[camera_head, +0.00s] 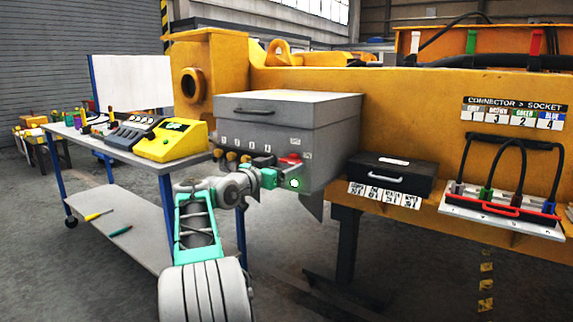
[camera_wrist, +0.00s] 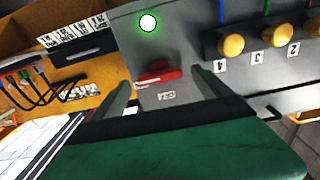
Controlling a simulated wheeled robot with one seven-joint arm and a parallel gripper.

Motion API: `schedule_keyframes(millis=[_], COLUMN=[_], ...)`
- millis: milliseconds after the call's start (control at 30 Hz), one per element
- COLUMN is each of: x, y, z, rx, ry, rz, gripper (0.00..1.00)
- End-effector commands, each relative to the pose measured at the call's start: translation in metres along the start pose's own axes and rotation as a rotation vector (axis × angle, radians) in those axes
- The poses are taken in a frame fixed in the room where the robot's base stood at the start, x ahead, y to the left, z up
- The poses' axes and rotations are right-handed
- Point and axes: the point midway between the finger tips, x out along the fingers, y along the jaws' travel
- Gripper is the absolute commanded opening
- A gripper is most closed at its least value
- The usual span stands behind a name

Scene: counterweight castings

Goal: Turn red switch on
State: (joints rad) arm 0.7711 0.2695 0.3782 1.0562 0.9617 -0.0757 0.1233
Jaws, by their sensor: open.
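The red switch (camera_head: 290,159) is on the front face of the grey box (camera_head: 322,115). In the wrist view the red switch (camera_wrist: 158,76) shows as a red handle lying sideways across its mount, above a small white label too small to read. A round lamp with a green glow (camera_wrist: 148,22) is on the same face; in the head view the green lamp (camera_head: 294,183) shows by my gripper. My gripper (camera_head: 283,177) is open in front of the box face. In the wrist view its two fingers point toward the face, one on each side of the switch. Contact cannot be told.
Yellow knobs (camera_wrist: 231,43) with numbered labels sit beside the switch. A black case (camera_head: 390,176) and a connector panel (camera_head: 500,211) lie to the right on the yellow casting. A table (camera_head: 185,160) with a yellow device (camera_head: 173,140) stands left.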

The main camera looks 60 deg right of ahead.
Motion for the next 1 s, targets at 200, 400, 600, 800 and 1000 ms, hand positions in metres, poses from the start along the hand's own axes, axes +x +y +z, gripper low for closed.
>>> schedule_keyframes(millis=[200, 400, 600, 800, 1000], x=[-0.044, -0.055, -0.054, -0.073, -0.2], y=[-0.001, 0.0, 0.0, -0.019, -0.093], z=[-0.002, 0.0, 0.0, -0.014, -0.032], rx=[0.002, 0.001, 0.001, -0.008, -0.133], ry=[0.0, 0.0, 0.0, -0.05, -0.337], rz=[-0.003, 0.0, 0.0, -0.068, -0.437], gripper=[0.87, 0.87, 0.87, 0.87, 0.87])
